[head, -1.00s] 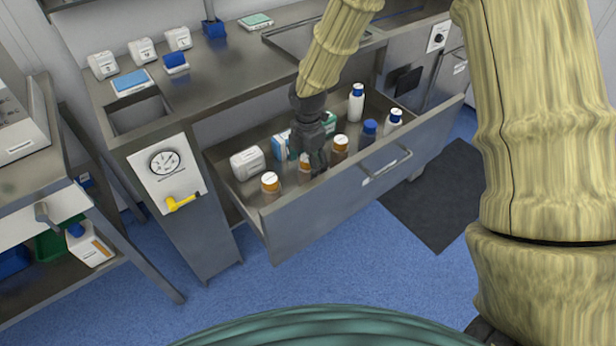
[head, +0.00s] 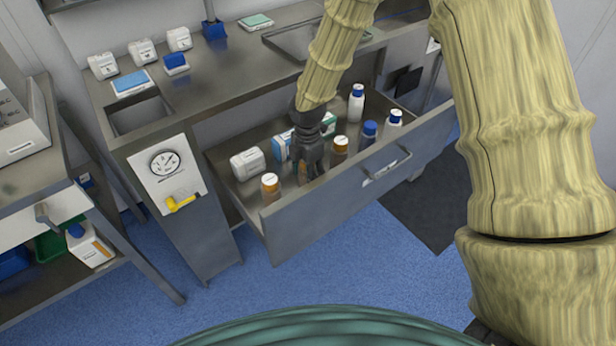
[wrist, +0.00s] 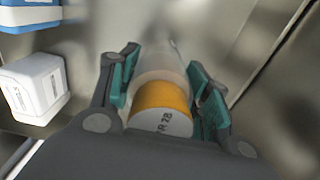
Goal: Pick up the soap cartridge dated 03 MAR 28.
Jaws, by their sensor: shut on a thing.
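My gripper (head: 309,170) is down inside the open drawer (head: 350,185). The cap's white top shows black print ending in "R 28"; the rest of the date is hidden. The body looks clear or pale and blurred. In the head view the fingers mostly cover this cartridge.
A white container (head: 247,163) and a blue-and-white box (head: 282,146) stand left of my gripper. A dark blue-capped bottle (head: 369,134) and white bottles (head: 356,103) stand to the right. The drawer's front wall is close in front of my gripper.

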